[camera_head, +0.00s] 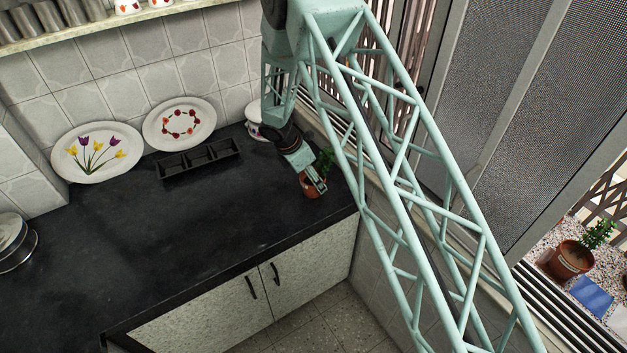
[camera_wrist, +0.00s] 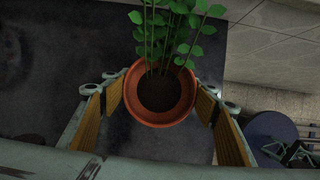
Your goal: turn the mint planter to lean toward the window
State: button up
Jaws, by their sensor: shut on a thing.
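The mint planter is a terracotta pot (camera_head: 308,191) with green leafy stems (camera_head: 326,160), on the black counter near its right front corner. In the head view the leaves show to the upper right of the pot, on the window side. The window (camera_head: 470,95) has meshed panels at the right. My gripper (camera_head: 317,185) is shut on the pot. In the wrist view my gripper (camera_wrist: 160,92) has a finger on each side of the pot's rim (camera_wrist: 158,120), and the stems (camera_wrist: 170,35) lean toward the top of the picture. The pot's underside is hidden.
A black divided tray (camera_head: 199,163), a tulip plate (camera_head: 97,152) and a floral-ring plate (camera_head: 180,124) stand along the back wall. A white lidded pot (camera_head: 253,112) is behind my wrist. The counter's middle is clear. Another potted plant (camera_head: 568,260) stands beyond the window.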

jog(key=o, duration=1.3)
jog(key=shift+c, duration=0.2)
jog(key=shift+r, duration=0.15)
jog(key=v, duration=1.1)
jog(key=shift+a+r, duration=0.15)
jog(key=shift+r, duration=0.15)
jog(key=shift+s, duration=0.1)
